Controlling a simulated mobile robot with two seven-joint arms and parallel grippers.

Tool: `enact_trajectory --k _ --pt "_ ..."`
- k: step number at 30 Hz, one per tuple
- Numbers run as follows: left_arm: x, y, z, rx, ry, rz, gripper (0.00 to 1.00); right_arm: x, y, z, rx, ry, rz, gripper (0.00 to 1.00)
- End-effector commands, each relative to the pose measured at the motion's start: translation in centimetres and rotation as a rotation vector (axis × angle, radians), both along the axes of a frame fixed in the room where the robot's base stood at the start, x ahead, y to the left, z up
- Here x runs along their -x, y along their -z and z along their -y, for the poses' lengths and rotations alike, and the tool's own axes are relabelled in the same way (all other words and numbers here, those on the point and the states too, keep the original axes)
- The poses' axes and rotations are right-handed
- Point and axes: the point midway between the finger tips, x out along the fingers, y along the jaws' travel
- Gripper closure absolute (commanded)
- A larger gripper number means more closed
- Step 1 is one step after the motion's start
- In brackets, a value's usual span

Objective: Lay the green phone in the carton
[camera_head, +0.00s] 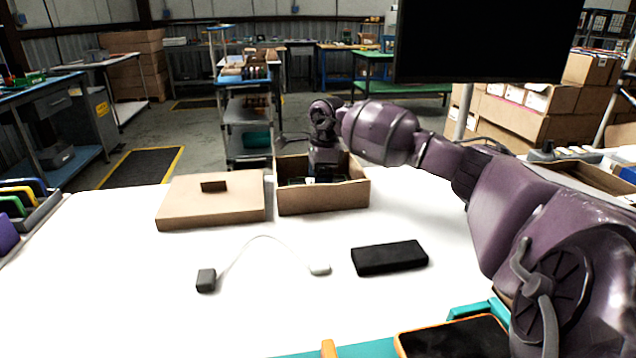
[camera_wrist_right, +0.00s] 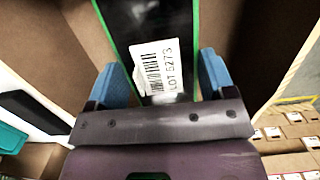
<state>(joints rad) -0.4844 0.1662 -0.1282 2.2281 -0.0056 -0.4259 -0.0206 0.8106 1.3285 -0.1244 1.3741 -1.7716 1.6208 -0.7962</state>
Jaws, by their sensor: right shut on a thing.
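The open brown carton (camera_head: 322,199) stands on the white table, and its walls also fill the wrist view (camera_wrist_right: 45,45). My right gripper (camera_head: 325,177) reaches down into the carton from above, its fingers mostly hidden behind the front wall. In the wrist view its blue fingers (camera_wrist_right: 165,78) are shut on the green phone (camera_wrist_right: 150,22), a dark slab with green edges and a white barcode label. The phone is inside the carton's walls. I cannot tell whether it touches the floor. My left gripper is in neither view.
A flat brown lid (camera_head: 212,205) lies left of the carton. In front are a black block (camera_head: 389,257) and a grey charger (camera_head: 206,280) with a white cable. An orange-edged phone (camera_head: 455,338) is at the front right. Coloured items stand in a rack (camera_head: 40,213) at far left.

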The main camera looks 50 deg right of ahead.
Motion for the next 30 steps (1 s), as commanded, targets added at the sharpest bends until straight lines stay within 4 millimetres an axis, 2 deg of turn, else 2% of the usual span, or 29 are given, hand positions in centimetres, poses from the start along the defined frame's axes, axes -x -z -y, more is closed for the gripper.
enact_trajectory --k 2,14,15,19,26,30 --pt "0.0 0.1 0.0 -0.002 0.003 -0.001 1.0 0.0 0.9 0.0 0.0 0.001 -0.003 0.57" --pt "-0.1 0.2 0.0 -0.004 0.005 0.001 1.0 0.0 1.2 0.0 0.001 0.001 -0.001 0.57" --pt "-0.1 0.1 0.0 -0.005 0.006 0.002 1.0 0.0 1.2 0.0 0.001 0.001 -0.001 0.19" --pt "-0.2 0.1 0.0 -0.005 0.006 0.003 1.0 0.0 1.2 0.0 0.0 0.001 0.0 0.0" --pt "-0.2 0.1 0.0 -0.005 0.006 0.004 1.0 0.0 1.1 0.0 0.001 0.001 0.001 0.0" --pt "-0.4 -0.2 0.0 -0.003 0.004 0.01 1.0 0.0 0.1 0.1 0.002 0.0 0.002 0.0"
